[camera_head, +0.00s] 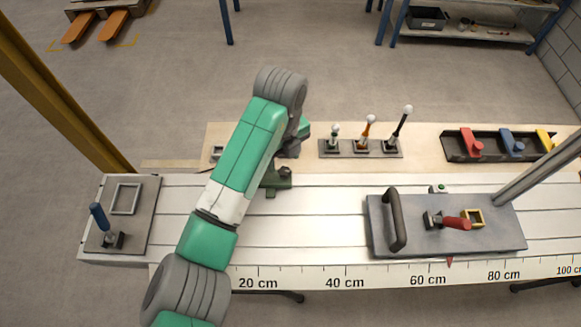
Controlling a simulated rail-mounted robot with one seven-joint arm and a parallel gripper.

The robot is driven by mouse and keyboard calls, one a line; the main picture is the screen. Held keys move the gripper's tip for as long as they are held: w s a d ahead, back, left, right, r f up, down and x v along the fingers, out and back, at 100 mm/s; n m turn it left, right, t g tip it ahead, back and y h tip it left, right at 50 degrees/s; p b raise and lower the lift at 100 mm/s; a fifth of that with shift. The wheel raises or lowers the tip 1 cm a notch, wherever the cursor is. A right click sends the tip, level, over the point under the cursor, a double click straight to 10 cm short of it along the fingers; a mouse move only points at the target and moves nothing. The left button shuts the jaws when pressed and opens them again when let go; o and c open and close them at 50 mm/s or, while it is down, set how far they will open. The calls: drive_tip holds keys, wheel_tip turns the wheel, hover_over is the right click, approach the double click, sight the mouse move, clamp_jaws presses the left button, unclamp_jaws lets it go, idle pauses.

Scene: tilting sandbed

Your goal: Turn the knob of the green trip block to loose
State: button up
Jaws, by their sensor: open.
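A dark green block (271,183), which looks like the green trip block, sits at the back edge of the white slatted bed, just right of my arm. A small dark knob (285,171) shows on its right side; its setting is too small to read. My arm covers part of the block's left side. My gripper (288,152) points down just behind the block, partly hidden by my wrist. Its fingers are hard to make out, and I cannot tell whether it touches the block. It is open and nothing shows in it.
Three upright levers (362,148) stand on a plate behind the bed. A grey sled plate (400,245) with a dark handle and red lever lies on the bed's right half. A blue-handled lever (99,216) stands far left. A dark tray (491,158) holds coloured pieces. The bed's middle is clear.

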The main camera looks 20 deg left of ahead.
sight(285, 171)
wheel_tip(285, 171, down, 5)
drive_tip(key=shift+f+b, duration=0.1)
drive_tip(key=shift+b, duration=0.3)
drive_tip(key=shift+d, duration=0.1)
drive_tip(key=c, duration=1)
